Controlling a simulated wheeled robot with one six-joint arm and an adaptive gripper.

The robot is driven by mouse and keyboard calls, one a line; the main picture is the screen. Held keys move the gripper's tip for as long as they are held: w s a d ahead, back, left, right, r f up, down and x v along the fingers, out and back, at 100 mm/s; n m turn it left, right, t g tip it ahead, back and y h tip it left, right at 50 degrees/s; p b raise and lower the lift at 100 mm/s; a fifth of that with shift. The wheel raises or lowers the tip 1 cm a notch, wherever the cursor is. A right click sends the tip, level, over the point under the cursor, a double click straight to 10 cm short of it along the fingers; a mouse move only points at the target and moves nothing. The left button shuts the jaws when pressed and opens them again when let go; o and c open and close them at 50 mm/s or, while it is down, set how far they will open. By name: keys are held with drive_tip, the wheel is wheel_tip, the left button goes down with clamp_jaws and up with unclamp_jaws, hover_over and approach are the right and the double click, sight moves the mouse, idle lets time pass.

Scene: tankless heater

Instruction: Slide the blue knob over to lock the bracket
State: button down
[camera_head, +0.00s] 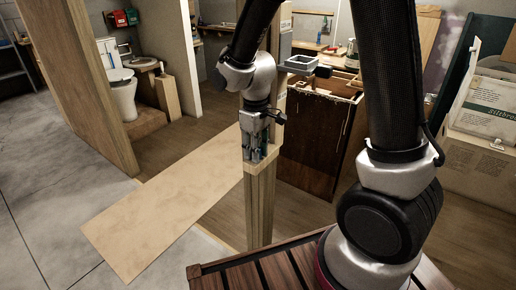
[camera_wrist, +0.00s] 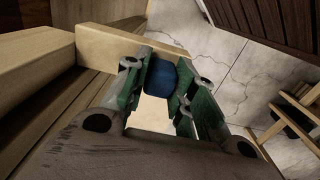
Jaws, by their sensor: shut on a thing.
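The blue knob (camera_wrist: 160,79) shows in the wrist view between the two green-padded fingers of my gripper (camera_wrist: 163,88). The gripper is shut on it, with a finger at each side. In the head view my gripper (camera_head: 257,156) points down at the top of a wooden post (camera_head: 259,205). The knob cannot be made out there. The bracket cannot be told apart in either view. The base of the knob and what it sits on are hidden by the fingers.
A pale board (camera_head: 160,215) lies on the floor left of the post. A slatted wooden surface (camera_head: 270,272) is at the front. A brown cabinet (camera_head: 318,140) stands right of the post. A toilet (camera_head: 122,92) is at the back left. Grey floor (camera_head: 45,215) is open at left.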

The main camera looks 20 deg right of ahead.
drive_tip(key=c, duration=1.2)
unclamp_jaws()
drive_tip(key=shift+s+a, duration=0.1)
drive_tip(key=shift+a, duration=0.05)
drive_tip(key=shift+o, duration=0.2)
wheel_tip(320, 180, up, 12)
